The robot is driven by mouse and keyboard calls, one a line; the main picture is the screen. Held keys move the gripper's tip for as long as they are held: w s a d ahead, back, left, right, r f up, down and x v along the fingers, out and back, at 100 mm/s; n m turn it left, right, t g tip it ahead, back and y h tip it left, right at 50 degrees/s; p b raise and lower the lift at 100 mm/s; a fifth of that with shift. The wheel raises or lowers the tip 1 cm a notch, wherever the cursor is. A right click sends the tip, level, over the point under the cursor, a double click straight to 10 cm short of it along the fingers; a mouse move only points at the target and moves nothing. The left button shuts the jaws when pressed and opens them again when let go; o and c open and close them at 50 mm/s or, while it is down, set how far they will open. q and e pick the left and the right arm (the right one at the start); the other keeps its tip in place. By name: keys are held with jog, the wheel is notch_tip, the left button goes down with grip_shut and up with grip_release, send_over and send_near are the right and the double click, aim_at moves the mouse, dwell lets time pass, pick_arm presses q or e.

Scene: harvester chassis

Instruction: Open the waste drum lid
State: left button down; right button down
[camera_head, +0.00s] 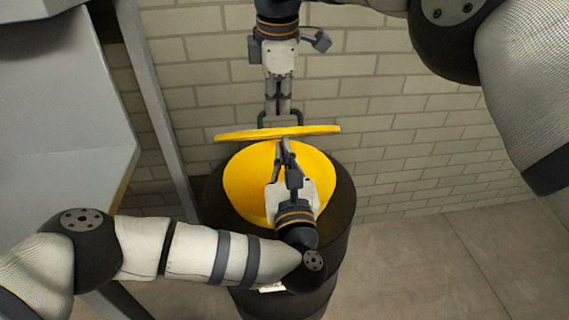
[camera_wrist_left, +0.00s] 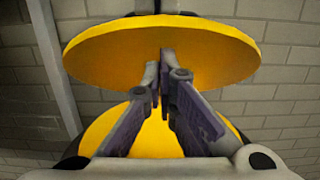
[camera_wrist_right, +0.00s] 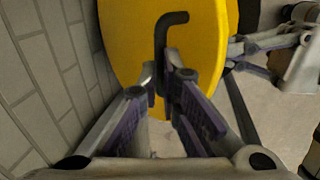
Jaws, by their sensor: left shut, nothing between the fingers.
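The round yellow lid (camera_head: 240,134) is tilted up, nearly edge-on, above the black waste drum (camera_head: 342,205). The drum's top shows yellow (camera_head: 240,180) below it. My right gripper (camera_head: 279,110) is behind the lid, its fingers closed around the black lid handle (camera_head: 299,118). In the right wrist view the handle (camera_wrist_right: 172,18) runs between the fingertips. My left gripper (camera_head: 284,145) is shut and empty over the drum's top, on the lid's underside. The left wrist view shows that underside (camera_wrist_left: 110,50) right beyond the fingertips; whether they touch it I cannot tell.
A brick wall (camera_head: 400,120) stands close behind the drum. A grey metal structure (camera_head: 60,110) with a slanted post (camera_head: 160,110) is at the left. The tiled floor (camera_head: 430,260) to the right of the drum is clear.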

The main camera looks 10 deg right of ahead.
pick_arm(q)
jog(key=shift+f, duration=0.3)
pick_arm(e)
jog(key=shift+w+d+f, duration=0.15)
jog(key=shift+w+f, duration=0.05)
jog(key=shift+f, duration=0.45)
pick_arm(q)
jog(key=shift+w+r+g, duration=0.4)
jog(key=shift+w+r, duration=0.05)
jog(key=shift+r, duration=0.35)
pick_arm(e)
jog(key=c, duration=2.1)
grip_release()
jog(key=o, duration=0.4)
jog(key=shift+w+f, duration=0.15)
jog(key=shift+f, duration=0.05)
jog(key=shift+w+f, duration=0.15)
jog(key=shift+w, duration=0.15)
pick_arm(q)
jog(key=shift+w+f, duration=0.15)
jog(key=shift+w, duration=0.3)
pick_arm(e)
jog(key=shift+s+r, duration=0.1)
jog(key=shift+r, duration=0.25)
jog(key=shift+r, duration=0.1)
